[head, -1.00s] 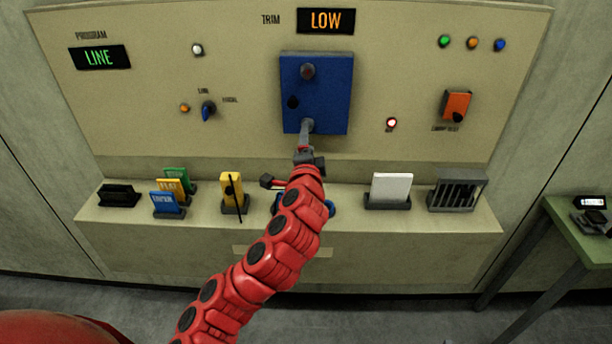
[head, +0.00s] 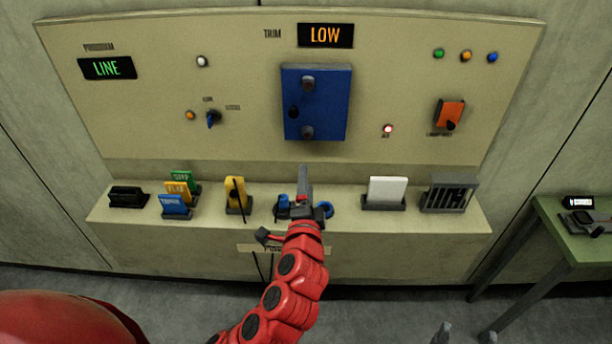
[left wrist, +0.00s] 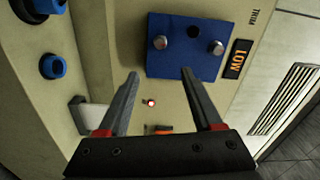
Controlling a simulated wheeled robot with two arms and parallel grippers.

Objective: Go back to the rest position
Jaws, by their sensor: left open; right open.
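My left gripper (head: 304,180) is in front of the panel, low and over the ledge in the head view. In the left wrist view its two fingers (left wrist: 158,88) are spread with nothing between them. The blue plate (head: 330,105) is on the panel, with a knob at top and bottom and a dark hole at its left. It also shows in the left wrist view (left wrist: 185,65), apart from the fingers. The tips of my right gripper (head: 465,334) show at the bottom edge of the head view, apart from each other and empty.
The ledge (head: 140,225) holds several coloured cards (head: 173,205), a yellow block (head: 236,192), blue round parts (head: 325,210), a white card (head: 387,189) and a grey slotted rack (head: 450,192). A green table (head: 570,243) stands at the right. The floor in front is clear.

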